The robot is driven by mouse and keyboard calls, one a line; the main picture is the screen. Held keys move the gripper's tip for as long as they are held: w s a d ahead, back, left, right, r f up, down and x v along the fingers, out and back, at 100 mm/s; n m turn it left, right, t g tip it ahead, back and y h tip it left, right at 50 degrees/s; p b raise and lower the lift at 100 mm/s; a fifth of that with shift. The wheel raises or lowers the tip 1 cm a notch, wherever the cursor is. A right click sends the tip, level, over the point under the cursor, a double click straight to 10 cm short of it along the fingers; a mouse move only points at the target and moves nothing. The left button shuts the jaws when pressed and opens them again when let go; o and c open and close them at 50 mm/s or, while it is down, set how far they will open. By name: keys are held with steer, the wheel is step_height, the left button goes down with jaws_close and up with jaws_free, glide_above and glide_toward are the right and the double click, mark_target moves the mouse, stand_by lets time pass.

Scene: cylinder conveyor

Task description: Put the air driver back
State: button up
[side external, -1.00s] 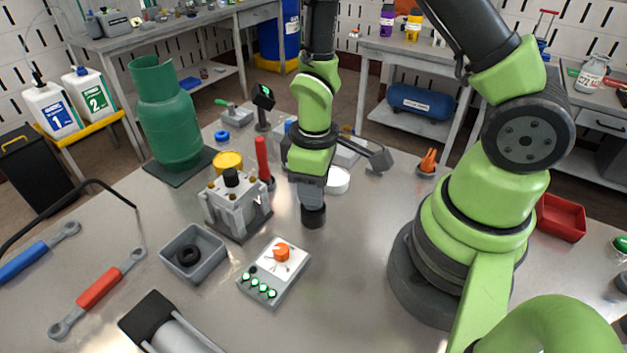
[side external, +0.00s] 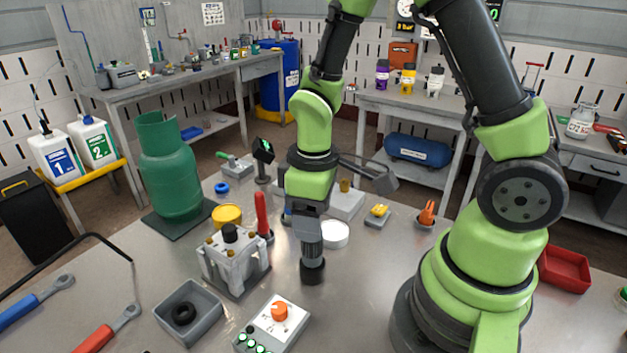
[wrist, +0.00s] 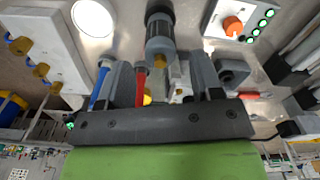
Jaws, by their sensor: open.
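What looks like the air driver is a dark grey ribbed cylinder (side external: 309,233) with a wider black lower end (side external: 312,270). It stands upright on the steel table and also shows in the wrist view (wrist: 160,38), with a brassy tip facing my gripper. My gripper (side external: 309,215) points down right above it. In the wrist view the open fingers (wrist: 159,85) lie on either side of its line. I cannot tell whether they touch it. The driver's upper end is hidden by the gripper in the side view.
Left of the driver stand a grey clamp fixture (side external: 234,262) and a red-handled tool (side external: 262,215). A grey bin (side external: 188,310) with a black ring and a button panel (side external: 272,325) are in front. A white round dish (side external: 335,235) is close behind.

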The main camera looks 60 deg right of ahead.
step_height(320, 180, up, 6)
steer(key=shift+r, duration=0.1)
steer(key=s+a+r+m+t+y, duration=0.1)
steer(key=s+r+m+t+y, duration=0.1)
steer(key=s+r+m+t, duration=0.5)
step_height(320, 180, up, 6)
steer(key=shift+s+a+r+m, duration=0.1)
steer(key=shift+s+a+m, duration=0.3)
steer(key=shift+s, duration=0.65)
